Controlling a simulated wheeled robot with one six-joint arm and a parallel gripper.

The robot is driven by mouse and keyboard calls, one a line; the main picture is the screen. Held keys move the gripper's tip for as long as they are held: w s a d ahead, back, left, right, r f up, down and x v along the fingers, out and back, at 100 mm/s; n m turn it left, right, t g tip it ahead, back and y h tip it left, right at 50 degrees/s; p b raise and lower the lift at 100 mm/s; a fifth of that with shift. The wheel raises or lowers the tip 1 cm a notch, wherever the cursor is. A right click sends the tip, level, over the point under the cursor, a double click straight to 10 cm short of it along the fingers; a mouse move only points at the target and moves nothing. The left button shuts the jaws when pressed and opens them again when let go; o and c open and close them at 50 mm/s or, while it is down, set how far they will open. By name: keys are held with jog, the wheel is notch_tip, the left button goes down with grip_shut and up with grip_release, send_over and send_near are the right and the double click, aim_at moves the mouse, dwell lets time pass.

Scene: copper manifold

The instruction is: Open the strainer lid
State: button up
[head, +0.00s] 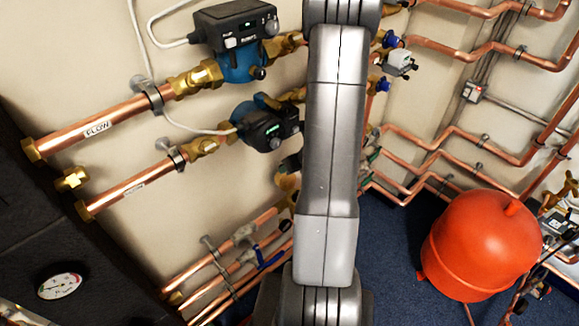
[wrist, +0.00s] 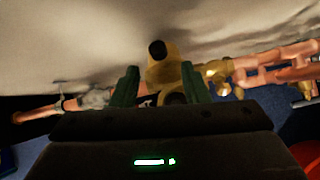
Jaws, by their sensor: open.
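A brass fitting (wrist: 165,70), which looks like the strainer, sits on the copper pipe in the middle of the wrist view. A dark round end (wrist: 157,50) shows at its top; I cannot tell whether this is the lid. My gripper (wrist: 159,76) is open, with one dark green finger on each side of the fitting in the picture. I cannot tell how deep the fingers reach or whether they touch it. In the head view my arm hides the gripper, and only a brass part (head: 287,181) shows beside the arm.
Copper pipes with blue-handled valves (head: 262,257) run low at the left. Two pumps (head: 240,60) hang on the wall above, left of my arm. A red vessel (head: 482,245) stands at right on a blue floor (head: 395,225). A pipe (wrist: 270,72) continues right of the fitting.

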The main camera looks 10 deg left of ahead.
jog(key=p+v, duration=0.2)
jog(key=v, duration=1)
